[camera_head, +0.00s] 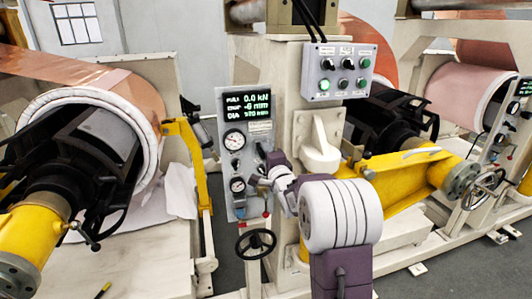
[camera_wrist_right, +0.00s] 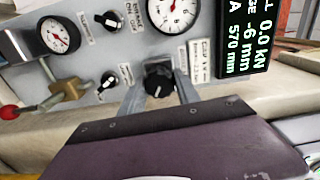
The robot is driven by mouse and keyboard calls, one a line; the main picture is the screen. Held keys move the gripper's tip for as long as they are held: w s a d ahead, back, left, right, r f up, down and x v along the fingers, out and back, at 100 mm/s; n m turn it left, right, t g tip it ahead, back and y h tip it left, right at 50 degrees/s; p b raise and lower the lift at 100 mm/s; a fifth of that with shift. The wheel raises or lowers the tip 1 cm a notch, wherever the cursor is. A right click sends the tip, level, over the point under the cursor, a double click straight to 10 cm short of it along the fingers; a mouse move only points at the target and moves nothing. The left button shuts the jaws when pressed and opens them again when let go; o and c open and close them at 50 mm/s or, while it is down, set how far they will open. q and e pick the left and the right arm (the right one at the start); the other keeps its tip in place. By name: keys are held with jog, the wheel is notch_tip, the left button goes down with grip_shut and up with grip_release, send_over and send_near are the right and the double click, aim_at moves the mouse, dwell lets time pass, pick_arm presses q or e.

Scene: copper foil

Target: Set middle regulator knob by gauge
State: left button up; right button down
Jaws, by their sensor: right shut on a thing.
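A grey control panel (camera_head: 236,200) stands in the middle of the head view and fills the top of the wrist view. My right gripper (camera_wrist_right: 160,92) has one finger on each side of a black knob (camera_wrist_right: 158,76) with a white mark and is shut on it. In the head view the gripper (camera_head: 264,166) reaches the panel's right side, and the knob is hard to make out. A white round gauge (camera_wrist_right: 172,12) with a red needle sits just above the held knob, its top cut off. It shows in the head view too (camera_head: 234,140). My left gripper is not in view.
The display (camera_head: 247,104) reads 0.0 kN, -6 mm, 570 mm. A second gauge (camera_wrist_right: 60,34) and two smaller black knobs (camera_wrist_right: 110,20) (camera_wrist_right: 104,84) are on the panel. A red-tipped lever (camera_wrist_right: 10,112) and a handwheel (camera_head: 256,243) are close by. Yellow machine arms stand on both sides.

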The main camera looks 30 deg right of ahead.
jog(key=shift+f+m, duration=0.15)
jog(key=shift+m, duration=0.25)
jog(key=c, duration=0.9)
grip_release()
jog(key=v, duration=0.9)
